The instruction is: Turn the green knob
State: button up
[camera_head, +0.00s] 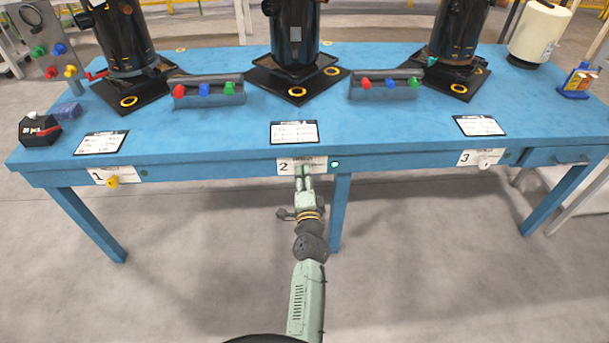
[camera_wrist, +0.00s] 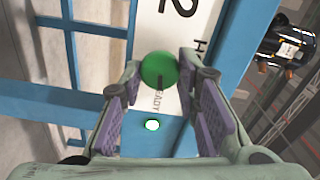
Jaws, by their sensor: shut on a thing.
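The green knob (camera_wrist: 159,70) is round, with a dark line on its face. It sits on a white label plate (camera_wrist: 200,30) marked 2, on the blue table's front edge. My gripper (camera_wrist: 160,74) has a fingertip on either side of the knob and is shut on it. In the head view my gripper (camera_head: 304,178) reaches up to the plate marked 2 (camera_head: 286,165) and hides most of the knob. A small lit light (camera_head: 335,164) is right of the plate; it also shows in the wrist view (camera_wrist: 152,125).
The blue table (camera_head: 230,130) bears black machines (camera_head: 292,40) and boxes with coloured buttons (camera_head: 208,92). A yellow knob (camera_head: 113,181) is at plate 1 and a white knob (camera_head: 486,162) at plate 3. A table leg (camera_head: 340,210) stands right of my gripper.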

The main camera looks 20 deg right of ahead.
jog(key=shift+r+m, duration=0.1)
jog(key=shift+m, duration=1)
jog(key=o, duration=1.1)
jog(key=shift+o, duration=0.2)
jog(key=v, duration=0.7)
jog(key=shift+s, duration=0.25)
jog(key=shift+a, duration=0.1)
